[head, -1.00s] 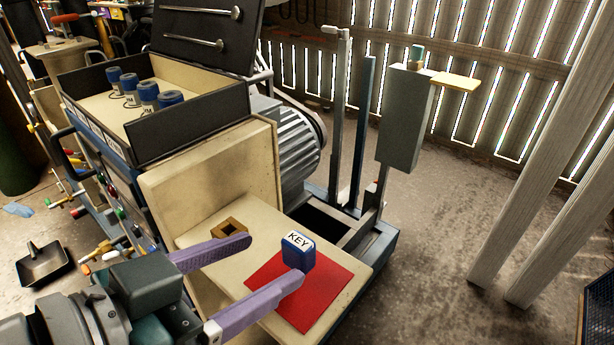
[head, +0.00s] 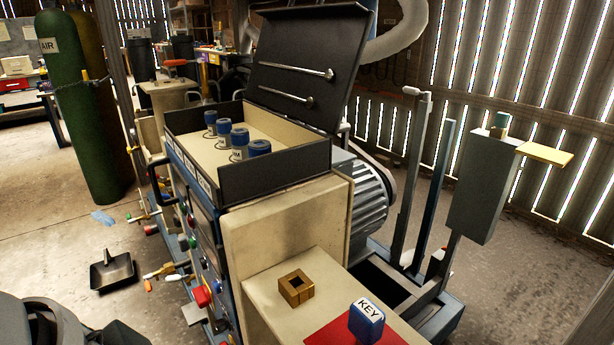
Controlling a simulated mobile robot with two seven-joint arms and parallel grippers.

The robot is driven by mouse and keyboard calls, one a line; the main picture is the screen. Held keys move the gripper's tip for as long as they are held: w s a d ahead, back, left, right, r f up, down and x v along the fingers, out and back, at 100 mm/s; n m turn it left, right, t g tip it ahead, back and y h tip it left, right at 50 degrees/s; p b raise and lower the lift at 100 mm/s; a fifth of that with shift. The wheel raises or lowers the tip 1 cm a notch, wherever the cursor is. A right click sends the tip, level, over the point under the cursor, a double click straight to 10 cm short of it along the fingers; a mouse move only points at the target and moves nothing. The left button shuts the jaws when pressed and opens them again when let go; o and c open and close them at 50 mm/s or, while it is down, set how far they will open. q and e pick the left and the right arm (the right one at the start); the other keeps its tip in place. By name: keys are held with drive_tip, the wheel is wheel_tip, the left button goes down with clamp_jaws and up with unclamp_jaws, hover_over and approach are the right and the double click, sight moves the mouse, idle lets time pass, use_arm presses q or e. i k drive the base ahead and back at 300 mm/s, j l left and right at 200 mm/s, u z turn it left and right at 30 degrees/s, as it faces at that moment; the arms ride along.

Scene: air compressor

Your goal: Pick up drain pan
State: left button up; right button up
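The drain pan (head: 112,271) is a small black tray with a short upright handle. It lies on the concrete floor at the left, beside the compressor. No gripper is near it in the head view. Part of my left arm shows at the bottom left corner, but its gripper is out of the picture. My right gripper is also out of view.
The compressor (head: 280,215) fills the middle, with valves and hoses (head: 165,272) along its left side near the pan. A blue KEY block (head: 366,320) stands on a red patch. A green AIR cylinder (head: 80,110) stands behind the pan. The floor left of the pan looks clear.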

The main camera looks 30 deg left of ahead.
sight(110, 274)
drive_tip(key=u, duration=2.45)
